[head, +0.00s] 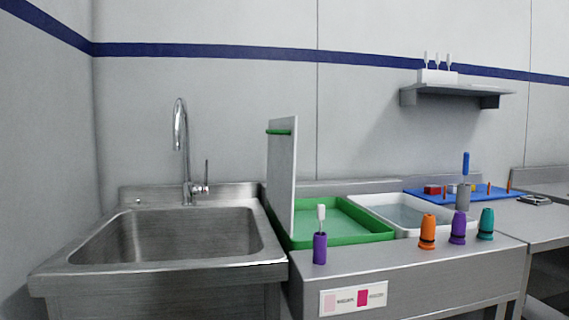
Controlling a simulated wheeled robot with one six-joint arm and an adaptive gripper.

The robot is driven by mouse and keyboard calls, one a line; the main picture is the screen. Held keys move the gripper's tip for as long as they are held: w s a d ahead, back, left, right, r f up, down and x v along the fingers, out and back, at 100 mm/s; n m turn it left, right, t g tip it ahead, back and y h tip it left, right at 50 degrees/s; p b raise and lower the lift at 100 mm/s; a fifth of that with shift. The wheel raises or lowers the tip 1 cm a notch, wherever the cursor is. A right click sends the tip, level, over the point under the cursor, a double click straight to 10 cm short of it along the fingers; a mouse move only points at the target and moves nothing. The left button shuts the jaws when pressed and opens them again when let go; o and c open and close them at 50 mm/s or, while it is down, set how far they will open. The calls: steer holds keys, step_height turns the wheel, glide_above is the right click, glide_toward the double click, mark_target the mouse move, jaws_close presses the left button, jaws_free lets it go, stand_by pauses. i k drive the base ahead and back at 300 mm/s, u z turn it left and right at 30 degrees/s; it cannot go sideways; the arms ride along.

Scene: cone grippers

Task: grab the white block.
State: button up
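A white block-like holder (438,76) sits on the small grey wall shelf (470,88) at the upper right of the head view. Several thin pale pieces stand upright from its top. My gripper does not show in the head view, so its place relative to the block cannot be told. No other plain white block is clearly visible.
A steel sink (190,235) with a tall tap (181,130) is at left. A grey upright panel (282,172) stands by a green tray (345,238). A white tray (372,202), a blue tray (480,194) and orange (427,232), purple (458,228) and teal (486,224) cones occupy the counter.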

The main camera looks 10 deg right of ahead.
mark_target(452, 188)
steer(key=z, duration=3.3)
steer(key=i, duration=1.15)
steer(key=u, duration=2.55)
